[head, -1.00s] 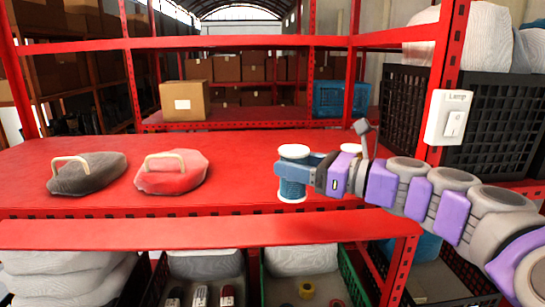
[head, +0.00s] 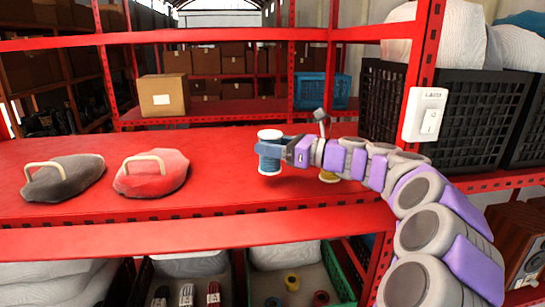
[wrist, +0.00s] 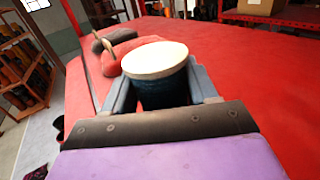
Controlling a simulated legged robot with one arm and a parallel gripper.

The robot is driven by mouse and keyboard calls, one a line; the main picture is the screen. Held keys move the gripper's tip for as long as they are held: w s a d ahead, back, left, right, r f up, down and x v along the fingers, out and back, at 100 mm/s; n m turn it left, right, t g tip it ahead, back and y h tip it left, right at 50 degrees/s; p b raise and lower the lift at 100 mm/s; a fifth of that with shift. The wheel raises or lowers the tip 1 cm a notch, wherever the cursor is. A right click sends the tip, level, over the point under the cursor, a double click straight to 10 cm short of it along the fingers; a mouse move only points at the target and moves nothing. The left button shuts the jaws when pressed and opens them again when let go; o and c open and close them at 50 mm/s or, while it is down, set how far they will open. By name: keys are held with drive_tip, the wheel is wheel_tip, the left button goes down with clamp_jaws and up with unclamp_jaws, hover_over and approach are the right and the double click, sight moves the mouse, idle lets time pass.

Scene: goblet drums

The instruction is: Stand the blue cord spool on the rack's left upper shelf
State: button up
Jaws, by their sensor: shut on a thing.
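The blue cord spool (head: 269,155) is upright, with pale end discs, over the red upper shelf (head: 235,195) of the rack. My gripper (head: 272,150) is shut on it, with a finger on each side. In the wrist view the spool (wrist: 158,62) shows its pale top disc between my gripper's fingers (wrist: 160,88). The spool's base is at or just above the shelf; I cannot tell whether it touches. A yellow spool (head: 329,176) is partly hidden under my arm.
A dark grey bag (head: 65,180) and a red bag (head: 150,178) with handles lie on the shelf to the left. The shelf is bare between the red bag and the spool. Crates sit below.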

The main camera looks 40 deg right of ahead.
drive_tip(key=shift+w+d+f, duration=0.1)
drive_tip(key=shift+d+f, duration=0.05)
drive_tip(key=shift+f, duration=0.8)
drive_tip(key=shift+d+f, duration=0.15)
drive_tip(key=shift+f, duration=0.75)
drive_tip(key=o, duration=1.1)
drive_tip(key=shift+a, duration=0.15)
drive_tip(key=b+v, duration=0.1)
drive_tip(key=v, duration=1)
drive_tip(key=shift+s+d, duration=0.3)
drive_tip(key=shift+s, duration=0.2)
